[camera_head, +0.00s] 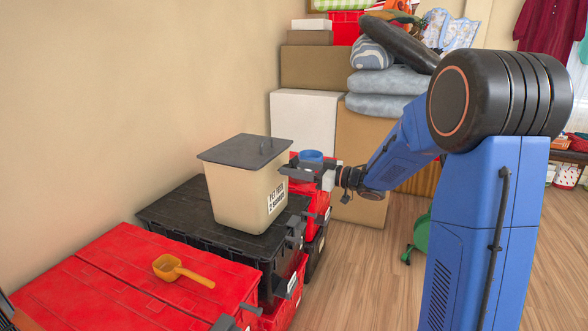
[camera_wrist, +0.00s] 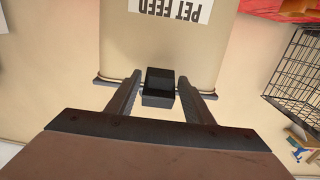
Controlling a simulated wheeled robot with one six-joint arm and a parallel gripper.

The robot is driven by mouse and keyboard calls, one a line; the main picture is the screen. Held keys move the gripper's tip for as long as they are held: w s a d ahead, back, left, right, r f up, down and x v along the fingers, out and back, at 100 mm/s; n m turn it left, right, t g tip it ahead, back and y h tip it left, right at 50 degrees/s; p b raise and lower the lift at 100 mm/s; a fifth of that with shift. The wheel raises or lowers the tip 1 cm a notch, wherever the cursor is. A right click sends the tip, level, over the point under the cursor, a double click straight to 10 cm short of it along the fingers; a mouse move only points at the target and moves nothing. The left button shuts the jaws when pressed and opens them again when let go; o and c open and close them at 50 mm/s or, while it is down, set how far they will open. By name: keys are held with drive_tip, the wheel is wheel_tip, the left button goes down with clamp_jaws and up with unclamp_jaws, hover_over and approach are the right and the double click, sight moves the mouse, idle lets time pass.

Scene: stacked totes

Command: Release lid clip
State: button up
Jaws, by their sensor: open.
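The beige pet feed bin (camera_head: 240,195) stands upright on a black tote, with its grey lid (camera_head: 245,150) on top. Its label (camera_wrist: 170,8) appears upside down in the wrist view. A dark lid clip (camera_wrist: 158,88) sits at the bin's rim in the wrist view. My gripper (camera_wrist: 160,88) is open, with one finger on each side of the clip and narrow gaps apparent. In the head view my gripper (camera_head: 290,174) is at the bin's right side, just below the lid's edge. The clip cannot be made out there.
An orange scoop (camera_head: 178,270) lies on the red tote (camera_head: 95,285) in front. The black tote (camera_head: 160,212) supports the bin. A blue bowl (camera_head: 311,156) stands behind my gripper. Boxes (camera_head: 305,115) stand behind. A wire cage (camera_wrist: 297,75) shows in the wrist view. Wooden floor (camera_head: 365,265) is open at right.

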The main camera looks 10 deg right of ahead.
drive_tip(key=shift+c, duration=0.4)
drive_tip(key=c, duration=0.7)
drive_tip(key=shift+f+t+y, duration=0.45)
drive_tip(key=shift+t+y, duration=0.05)
drive_tip(key=shift+c, duration=0.2)
drive_tip(key=shift+f+t+y, duration=0.55)
drive_tip(key=shift+t+y, duration=0.35)
drive_tip(key=shift+y, duration=0.3)
drive_tip(key=o, duration=0.8)
